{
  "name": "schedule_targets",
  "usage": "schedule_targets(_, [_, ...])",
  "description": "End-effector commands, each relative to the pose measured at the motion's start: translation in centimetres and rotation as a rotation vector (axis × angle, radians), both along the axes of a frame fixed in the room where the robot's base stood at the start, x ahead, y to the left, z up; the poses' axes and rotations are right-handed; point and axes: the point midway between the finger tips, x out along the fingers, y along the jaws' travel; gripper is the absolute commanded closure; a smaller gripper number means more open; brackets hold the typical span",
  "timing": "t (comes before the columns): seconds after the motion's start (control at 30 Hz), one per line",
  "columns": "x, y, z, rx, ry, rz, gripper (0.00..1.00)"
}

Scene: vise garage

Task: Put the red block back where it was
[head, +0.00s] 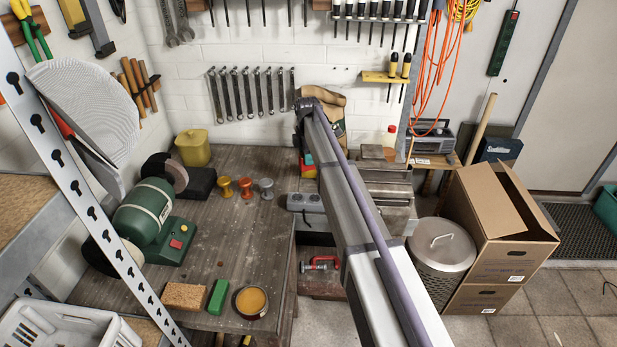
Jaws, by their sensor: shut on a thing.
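My arm runs from the lower right up to the middle of the head view, and its far end bends by the wall. My gripper is not visible; the arm hides what lies behind it. Small red and yellow shapes (308,171) with a teal piece (308,158) above show just left of the arm. I cannot tell whether one of them is the red block. A green block (218,297) lies at the front of the wooden workbench (215,235).
On the bench stand a green grinder (144,214), a yellow canister (193,148), a tan sponge-like block (186,297) and a round tin (250,301). A red-and-grey tool (320,264) sits lower, by the arm. A bin (440,250) and cardboard boxes (505,215) stand right.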

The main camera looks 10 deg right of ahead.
Motion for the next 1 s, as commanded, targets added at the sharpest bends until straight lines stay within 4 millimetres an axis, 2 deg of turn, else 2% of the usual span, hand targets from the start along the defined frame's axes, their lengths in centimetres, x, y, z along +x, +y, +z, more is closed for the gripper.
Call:
schedule_targets(0.17, [0.2, 0.0, -0.5, 0.000, 0.000, 0.006, 0.84])
schedule_targets(0.27, [0.2, 0.0, -2.5, 0.000, 0.000, 0.006, 0.84])
schedule_targets(0.4, [0.2, 0.0, -6.1, 0.000, 0.000, 0.006, 0.84])
schedule_targets(0.47, [0.2, 0.0, -6.8, 0.000, 0.000, 0.005, 0.84])
schedule_targets(0.63, [0.2, 0.0, -7.0, 0.000, 0.000, 0.005, 0.84])
schedule_targets(0.8, [0.1, 0.0, -10.4, 0.000, 0.000, 0.005, 0.84])
schedule_targets(1.0, [0.1, 0.0, -10.0, 0.000, 0.000, 0.005, 0.84])
